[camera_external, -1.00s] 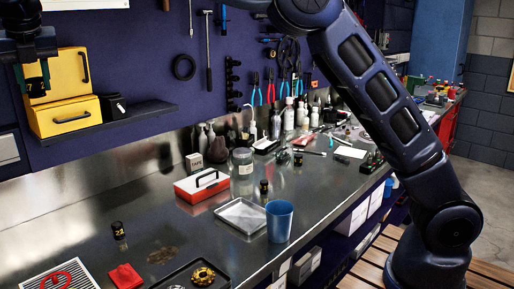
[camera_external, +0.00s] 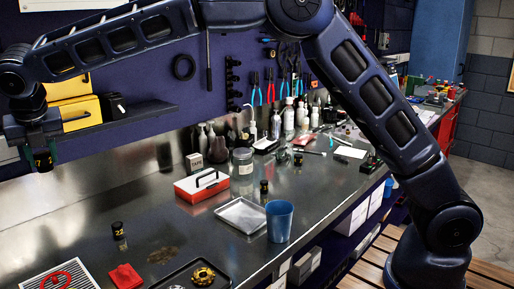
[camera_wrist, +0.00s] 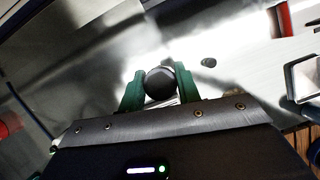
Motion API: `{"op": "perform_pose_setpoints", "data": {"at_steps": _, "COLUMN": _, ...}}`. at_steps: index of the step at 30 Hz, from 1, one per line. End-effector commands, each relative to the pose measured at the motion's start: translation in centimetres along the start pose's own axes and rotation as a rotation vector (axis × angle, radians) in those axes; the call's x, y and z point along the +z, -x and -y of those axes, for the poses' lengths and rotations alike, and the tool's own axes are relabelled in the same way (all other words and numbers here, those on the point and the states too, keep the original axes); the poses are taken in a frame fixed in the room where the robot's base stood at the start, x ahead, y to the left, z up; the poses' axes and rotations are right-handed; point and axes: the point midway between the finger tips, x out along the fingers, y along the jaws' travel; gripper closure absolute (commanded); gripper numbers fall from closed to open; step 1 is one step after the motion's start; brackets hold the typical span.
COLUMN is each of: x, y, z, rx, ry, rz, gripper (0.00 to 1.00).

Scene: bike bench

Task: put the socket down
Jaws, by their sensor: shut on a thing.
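My gripper (camera_external: 41,156) is at the left of the external view, in the air in front of the wall and above the bench. Its green fingers are shut on a dark socket (camera_external: 42,163), which shows a yellowish mark. In the wrist view, the socket's dark round end (camera_wrist: 160,84) sits between the two green fingers. Two similar black sockets with yellow marks stand on the bench: one at the left (camera_external: 118,230), one near the middle (camera_external: 264,187). The held socket's lower end is clear of the bench.
The metal bench (camera_external: 160,215) has bare room around the left socket. A shelf (camera_external: 140,113) juts out behind.

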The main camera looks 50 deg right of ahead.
Motion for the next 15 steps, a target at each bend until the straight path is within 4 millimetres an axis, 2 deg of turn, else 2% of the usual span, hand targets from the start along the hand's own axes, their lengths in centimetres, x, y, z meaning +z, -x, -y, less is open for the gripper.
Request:
{"op": "perform_pose_setpoints", "data": {"at_steps": 8, "x": -1.4, "y": -3.4, "z": 0.0, "rx": 0.0, "ry": 0.0, "rz": 0.0, "gripper": 0.94}}
{"op": "perform_pose_setpoints", "data": {"at_steps": 15, "x": -3.4, "y": -8.1, "z": 0.0, "rx": -0.001, "ry": 0.002, "rz": 0.0, "gripper": 0.94}}
